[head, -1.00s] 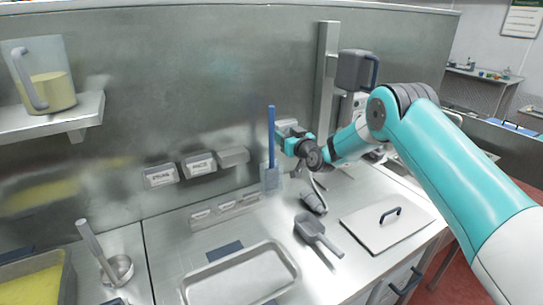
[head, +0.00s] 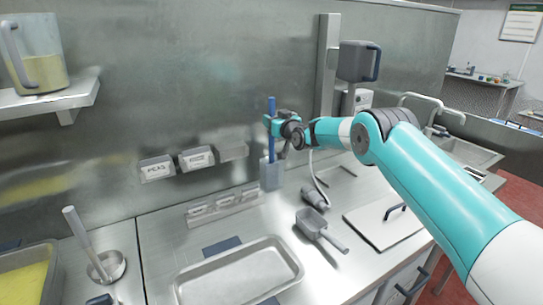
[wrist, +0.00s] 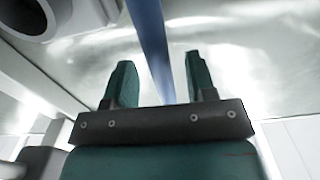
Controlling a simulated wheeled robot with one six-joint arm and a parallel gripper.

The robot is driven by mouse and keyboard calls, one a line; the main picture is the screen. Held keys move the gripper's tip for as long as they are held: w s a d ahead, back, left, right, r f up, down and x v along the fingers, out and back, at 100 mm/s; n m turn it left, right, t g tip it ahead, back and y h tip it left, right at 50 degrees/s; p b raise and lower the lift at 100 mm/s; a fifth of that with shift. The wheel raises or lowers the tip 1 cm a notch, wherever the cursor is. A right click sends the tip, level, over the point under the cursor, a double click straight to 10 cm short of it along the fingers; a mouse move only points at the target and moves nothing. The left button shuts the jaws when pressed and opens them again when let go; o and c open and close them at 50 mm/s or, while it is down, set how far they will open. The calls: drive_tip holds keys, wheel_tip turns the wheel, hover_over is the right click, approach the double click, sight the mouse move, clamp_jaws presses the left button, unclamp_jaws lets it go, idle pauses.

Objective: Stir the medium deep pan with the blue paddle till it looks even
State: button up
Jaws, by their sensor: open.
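The blue paddle (head: 271,148) stands upright near the back wall, its lower end in a grey-blue holder (head: 271,176). My gripper (head: 271,124) is at the upper part of its shaft. In the wrist view the blue shaft (wrist: 150,45) runs between the two spread fingers of my gripper (wrist: 160,85), with gaps beside it. A deep pan (head: 54,262) with yellow contents is at the lower left, partly cut off by the frame. I cannot tell whether it is the medium one.
A metal pot (head: 122,262) with a grey-handled tool stands right of the pan. An empty shallow tray (head: 290,262), a grey scoop (head: 318,230) and a flat lid (head: 365,225) lie on the counter. A shelf (head: 60,104) holds a jug (head: 38,75).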

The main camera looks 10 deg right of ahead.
clamp_jaws()
wheel_tip(320, 180, up, 8)
drive_tip(key=p, duration=0.1)
idle(0.5)
drive_tip(key=shift+r, duration=0.1)
